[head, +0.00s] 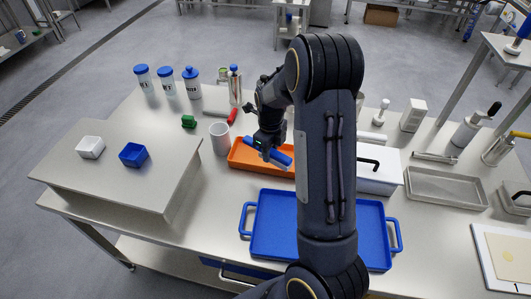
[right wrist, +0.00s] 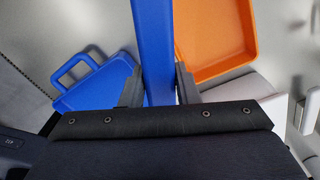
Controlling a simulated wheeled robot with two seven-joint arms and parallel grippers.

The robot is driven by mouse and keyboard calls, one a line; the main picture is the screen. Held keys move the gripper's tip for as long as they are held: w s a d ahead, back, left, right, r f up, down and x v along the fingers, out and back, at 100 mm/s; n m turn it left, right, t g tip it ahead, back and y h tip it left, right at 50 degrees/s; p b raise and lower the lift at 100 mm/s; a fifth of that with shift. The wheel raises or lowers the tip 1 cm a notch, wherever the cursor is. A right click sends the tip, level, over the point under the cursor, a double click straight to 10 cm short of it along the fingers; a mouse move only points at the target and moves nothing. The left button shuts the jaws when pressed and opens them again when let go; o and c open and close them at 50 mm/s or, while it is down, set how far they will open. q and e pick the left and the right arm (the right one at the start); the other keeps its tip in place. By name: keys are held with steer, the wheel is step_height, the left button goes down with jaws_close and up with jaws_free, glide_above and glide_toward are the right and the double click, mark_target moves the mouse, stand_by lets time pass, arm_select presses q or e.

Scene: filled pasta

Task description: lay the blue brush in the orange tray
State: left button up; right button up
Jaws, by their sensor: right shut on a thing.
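The blue brush (head: 281,158) is held in my right gripper (head: 266,143), whose fingers are shut on it. In the head view the brush lies across the orange tray (head: 237,163); the gap in height cannot be told. In the right wrist view the brush (right wrist: 154,40) runs between the fingers (right wrist: 160,88), and the orange tray (right wrist: 215,35) shows beside it on the right, below. My right arm hides the tray's right part in the head view. My left gripper is not in view.
A blue tray (head: 270,253) with handles lies in front of the orange one. A red-handled tool (head: 232,116) lies behind.

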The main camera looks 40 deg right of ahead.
steer(key=w+d+f, duration=0.1)
steer(key=w+f, duration=0.1)
steer(key=w+d+f+p, duration=0.1)
steer(key=w+d+f, duration=0.1)
steer(key=w+d+f+p, duration=0.1)
steer(key=w+f, duration=0.1)
steer(key=f, duration=0.1)
steer(key=shift+d, duration=0.25)
step_height(320, 180, down, 3)
steer(key=shift+d, duration=0.1)
steer(key=shift+f, duration=0.1)
steer(key=shift+f, duration=0.15)
steer(key=o, duration=1)
